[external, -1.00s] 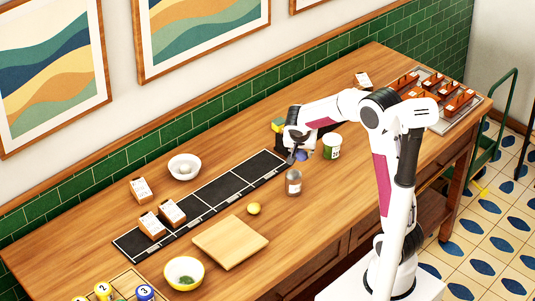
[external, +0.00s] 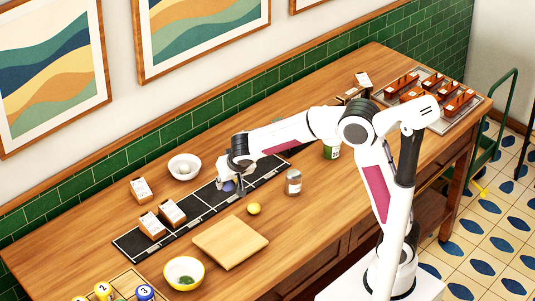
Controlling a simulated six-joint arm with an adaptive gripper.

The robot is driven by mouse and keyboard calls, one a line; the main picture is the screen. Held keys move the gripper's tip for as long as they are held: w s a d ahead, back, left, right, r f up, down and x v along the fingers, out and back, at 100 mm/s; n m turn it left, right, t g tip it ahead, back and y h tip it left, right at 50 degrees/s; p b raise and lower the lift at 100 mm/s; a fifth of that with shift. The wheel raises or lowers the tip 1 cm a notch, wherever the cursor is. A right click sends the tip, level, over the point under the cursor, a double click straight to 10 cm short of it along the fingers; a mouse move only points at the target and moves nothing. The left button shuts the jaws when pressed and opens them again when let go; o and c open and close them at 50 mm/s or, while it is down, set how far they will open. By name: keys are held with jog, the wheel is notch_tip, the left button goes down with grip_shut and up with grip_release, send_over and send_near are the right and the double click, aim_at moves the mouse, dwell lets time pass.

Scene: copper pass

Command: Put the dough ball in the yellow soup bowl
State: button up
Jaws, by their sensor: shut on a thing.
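The yellow soup bowl (external: 199,279) stands at the front left of the wooden counter, with something green inside. A pale round lump, which looks like the dough ball (external: 184,169), lies in a white bowl (external: 174,174) near the back wall. My gripper (external: 230,186) is shut on a small round blue-purple thing (external: 229,187), held over or just at the dark strip, right of the white bowl. The fingers partly cover it, and I cannot tell whether it touches the strip.
The dark sectioned strip (external: 205,206) carries small labelled boxes (external: 172,212) at its left. A wooden board (external: 230,243), yellow fruit (external: 254,208) and glass jar (external: 293,182) stand in front. Numbered balls (external: 145,292) sit at the lower left. A green-white tub (external: 332,150) is at the right.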

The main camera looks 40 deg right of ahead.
jog(key=s+a+n+y, duration=0.1)
jog(key=s+a+n, duration=0.1)
jog(key=a, duration=0.6)
jog(key=s+a+n+y, duration=0.1)
jog(key=s+a+n, duration=0.1)
jog(key=a, duration=0.5)
jog(key=r+n+y, duration=0.2)
jog(key=n, duration=0.1)
send_over(186, 281)
jog(key=shift+f, duration=0.25)
jog(key=shift+f, duration=0.15)
jog(key=shift+f, duration=5.35)
jog(key=o, duration=1.1)
